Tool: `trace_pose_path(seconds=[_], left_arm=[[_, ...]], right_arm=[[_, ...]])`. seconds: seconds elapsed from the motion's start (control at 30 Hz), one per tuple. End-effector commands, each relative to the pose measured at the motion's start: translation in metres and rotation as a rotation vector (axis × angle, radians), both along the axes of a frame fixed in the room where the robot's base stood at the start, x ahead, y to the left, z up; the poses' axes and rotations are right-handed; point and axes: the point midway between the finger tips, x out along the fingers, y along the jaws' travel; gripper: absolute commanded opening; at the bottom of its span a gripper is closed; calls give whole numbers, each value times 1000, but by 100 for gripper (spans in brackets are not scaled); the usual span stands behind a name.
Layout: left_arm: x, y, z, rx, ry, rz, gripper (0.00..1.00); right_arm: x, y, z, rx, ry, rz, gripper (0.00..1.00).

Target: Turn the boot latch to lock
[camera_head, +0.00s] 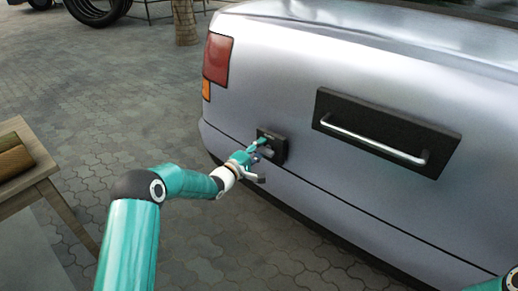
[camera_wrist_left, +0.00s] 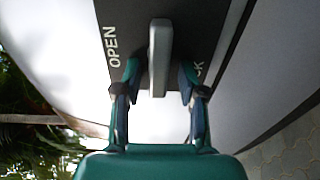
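The boot latch is a grey lever (camera_wrist_left: 160,50) on a black plate (camera_wrist_left: 120,25) on the car's rear. In the head view the plate (camera_head: 280,150) sits low on the boot, right of the tail light. The plate shows "OPEN" on the left in the wrist view and "CK" on the right, the rest of that word hidden by a finger. The lever stands upright between the words in that view. My left gripper (camera_wrist_left: 160,80) is open, one finger on each side of the lever, with a visible gap on both sides. It reaches the plate in the head view (camera_head: 262,146). My right gripper is out of view.
A black panel with a silver handle bar (camera_head: 375,138) is on the boot to the right. The red tail light (camera_head: 217,59) is above left of the latch. A wooden table (camera_head: 30,180) stands at the left edge. Paved ground is clear between table and car.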

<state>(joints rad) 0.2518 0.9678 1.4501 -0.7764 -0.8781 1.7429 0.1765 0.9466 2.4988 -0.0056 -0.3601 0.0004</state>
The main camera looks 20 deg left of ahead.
Motion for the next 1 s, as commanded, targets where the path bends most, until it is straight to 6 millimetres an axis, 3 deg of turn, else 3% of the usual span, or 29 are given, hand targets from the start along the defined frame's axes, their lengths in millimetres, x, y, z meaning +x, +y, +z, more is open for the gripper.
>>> trace_pose_path(seconds=[0.27,0.47,1.0], left_arm=[[-1,-2,0,1,0,-5,42],[-14,3,-1,2,1,-5,42],[-101,36,-1,2,2,-2,42]], right_arm=[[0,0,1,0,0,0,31],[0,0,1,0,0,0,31],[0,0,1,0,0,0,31]])
